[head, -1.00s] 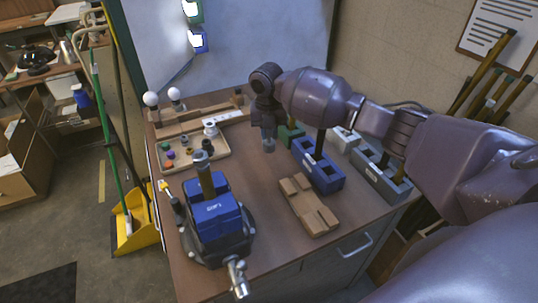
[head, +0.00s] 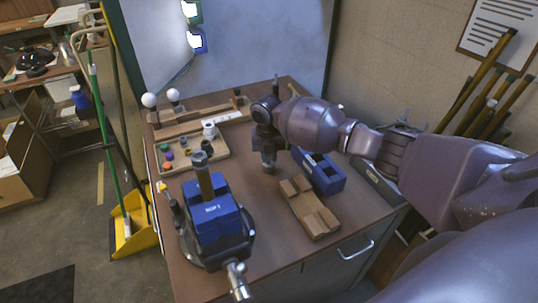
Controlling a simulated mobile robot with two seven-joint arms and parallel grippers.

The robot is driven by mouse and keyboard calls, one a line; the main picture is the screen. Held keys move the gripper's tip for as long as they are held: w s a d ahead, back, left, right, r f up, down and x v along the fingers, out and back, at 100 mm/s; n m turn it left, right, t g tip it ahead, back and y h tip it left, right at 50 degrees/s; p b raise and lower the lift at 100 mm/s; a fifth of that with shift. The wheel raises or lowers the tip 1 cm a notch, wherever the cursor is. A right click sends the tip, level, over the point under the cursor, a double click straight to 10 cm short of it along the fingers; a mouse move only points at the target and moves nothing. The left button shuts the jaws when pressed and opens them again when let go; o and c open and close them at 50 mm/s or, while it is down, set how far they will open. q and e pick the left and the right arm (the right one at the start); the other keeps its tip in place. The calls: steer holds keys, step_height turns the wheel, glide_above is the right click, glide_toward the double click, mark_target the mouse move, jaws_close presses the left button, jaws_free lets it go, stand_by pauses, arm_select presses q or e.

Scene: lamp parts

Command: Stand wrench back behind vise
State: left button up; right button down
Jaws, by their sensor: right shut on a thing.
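The blue vise (head: 214,222) stands at the table's front left, with its screw handle (head: 238,280) toward me. An upright brown post with a grey top (head: 203,175) rises from the vise. My right gripper (head: 268,166) points down over the middle of the table, right of and behind the vise. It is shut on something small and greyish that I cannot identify. No wrench can be told for sure. My left gripper is out of view.
A wooden tray (head: 222,152) with small coloured parts lies behind the vise, with two white bulbs (head: 173,95) beyond it. A slotted wooden block (head: 309,209) and a blue holder (head: 328,184) lie to the right. Bare table (head: 258,200) shows between vise and wooden block.

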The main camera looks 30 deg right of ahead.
steer(key=shift+f, duration=0.2)
steer(key=c, duration=1)
jaws_free()
steer(key=shift+r, duration=0.1)
steer(key=shift+r, duration=0.5)
steer(key=r, duration=0.7)
steer(key=r+p, duration=0.1)
steer(key=r, duration=0.3)
steer(key=shift+w+a+r, duration=0.1)
steer(key=shift+a+r, duration=0.05)
steer(key=shift+a, duration=0.1)
